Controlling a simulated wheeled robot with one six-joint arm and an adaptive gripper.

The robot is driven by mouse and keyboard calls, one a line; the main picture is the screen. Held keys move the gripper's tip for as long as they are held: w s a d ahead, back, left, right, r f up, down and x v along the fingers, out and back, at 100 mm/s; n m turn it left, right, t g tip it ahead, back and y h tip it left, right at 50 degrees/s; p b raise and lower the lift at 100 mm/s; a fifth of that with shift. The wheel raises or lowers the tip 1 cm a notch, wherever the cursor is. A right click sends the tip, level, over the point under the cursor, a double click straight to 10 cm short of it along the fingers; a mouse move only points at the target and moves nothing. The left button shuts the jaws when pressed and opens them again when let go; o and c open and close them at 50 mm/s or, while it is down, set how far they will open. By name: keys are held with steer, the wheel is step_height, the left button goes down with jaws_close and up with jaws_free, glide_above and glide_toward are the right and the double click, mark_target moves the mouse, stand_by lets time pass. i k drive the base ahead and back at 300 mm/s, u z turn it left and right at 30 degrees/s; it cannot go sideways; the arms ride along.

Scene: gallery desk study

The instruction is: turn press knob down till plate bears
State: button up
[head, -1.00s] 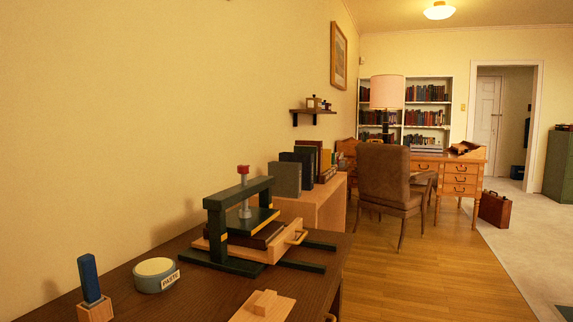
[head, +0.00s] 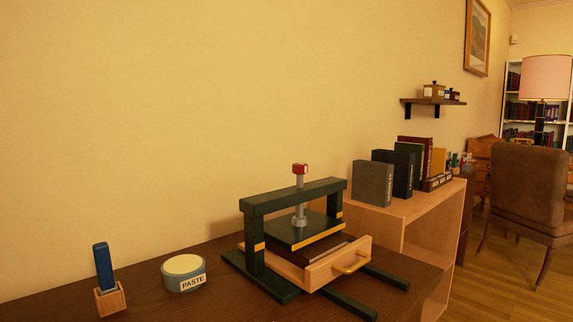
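The press (head: 256,258) stands on the dark desk, a dark green frame with a crossbar and long feet. Its red knob (head: 300,169) tops a grey screw (head: 299,210) that passes through the crossbar. The dark plate (head: 310,229) with a yellow front edge hangs at the screw's foot. Below it is a light wooden tray (head: 322,271) with a brass handle, pulled toward the front right. A dark slab shows between plate and tray; I cannot tell whether the plate touches it. My gripper is not in view.
A paste pot (head: 184,273) and a blue-handled tool in a wooden block (head: 108,289) stand left of the press. A low wooden bookcase (head: 405,215) with upright books is close on the right. A brown chair (head: 522,195) stands farther right.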

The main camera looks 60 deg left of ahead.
mark_target(300, 170)
steer(key=u, duration=0.75)
steer(key=i, duration=0.75)
steer(key=u, duration=0.9)
